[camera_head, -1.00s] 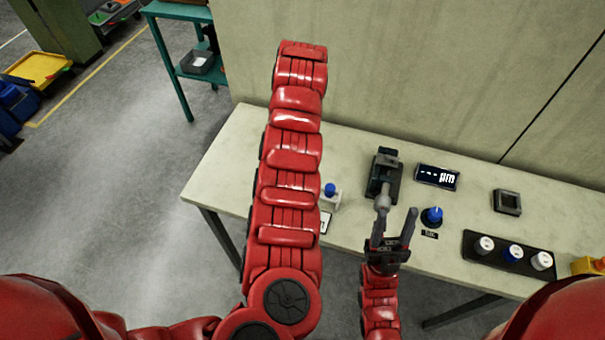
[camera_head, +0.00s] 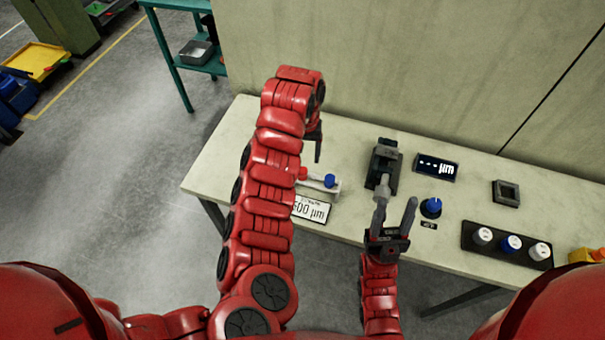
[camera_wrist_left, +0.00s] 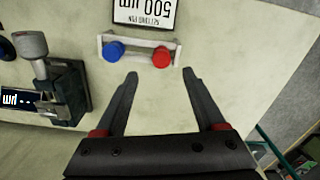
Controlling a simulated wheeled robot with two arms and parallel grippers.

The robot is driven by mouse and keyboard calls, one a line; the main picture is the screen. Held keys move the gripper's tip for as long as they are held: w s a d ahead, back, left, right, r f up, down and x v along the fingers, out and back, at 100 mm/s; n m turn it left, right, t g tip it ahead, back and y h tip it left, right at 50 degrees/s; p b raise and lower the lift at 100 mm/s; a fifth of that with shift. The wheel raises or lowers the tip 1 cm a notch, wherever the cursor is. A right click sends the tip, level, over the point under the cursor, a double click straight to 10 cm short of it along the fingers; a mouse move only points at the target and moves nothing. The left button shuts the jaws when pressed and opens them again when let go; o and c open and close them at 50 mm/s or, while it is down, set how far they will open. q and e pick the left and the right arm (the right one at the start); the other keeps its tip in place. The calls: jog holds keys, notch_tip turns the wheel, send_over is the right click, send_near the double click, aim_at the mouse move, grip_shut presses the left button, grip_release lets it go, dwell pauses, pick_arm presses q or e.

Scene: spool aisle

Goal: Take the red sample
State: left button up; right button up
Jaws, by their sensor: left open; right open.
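The red sample (camera_head: 302,173) sits in a small white holder (camera_head: 316,185) beside a blue sample (camera_head: 330,181). In the left wrist view the red sample (camera_wrist_left: 161,57) stands at the right end of the holder and the blue sample (camera_wrist_left: 113,51) at the left. My left gripper (camera_wrist_left: 160,73) is open and empty, with the red sample just beyond its fingertips and in line with the gap between them. In the head view my left gripper (camera_head: 317,155) is partly hidden by its arm, above the bench behind the holder. My right gripper (camera_head: 395,210) is open near the bench's front edge.
A "500 µm" card (camera_head: 311,209) lies in front of the holder. To the right are a grey device (camera_head: 384,168), a µm display (camera_head: 436,167), a blue knob (camera_head: 431,206), a square grey part (camera_head: 506,193) and a black rack (camera_head: 506,246) of capped pieces. A wall stands behind the bench.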

aim_at(303, 170)
pick_arm(q)
jog(key=shift+f, duration=0.8)
jog(key=shift+f+p, duration=0.25)
jog(key=shift+p, duration=0.2)
notch_tip(303, 170, down, 4)
jog(key=shift+s+a+f+p, duration=0.15)
jog(key=shift+p, duration=1)
jog(key=shift+f, duration=0.2)
grip_shut()
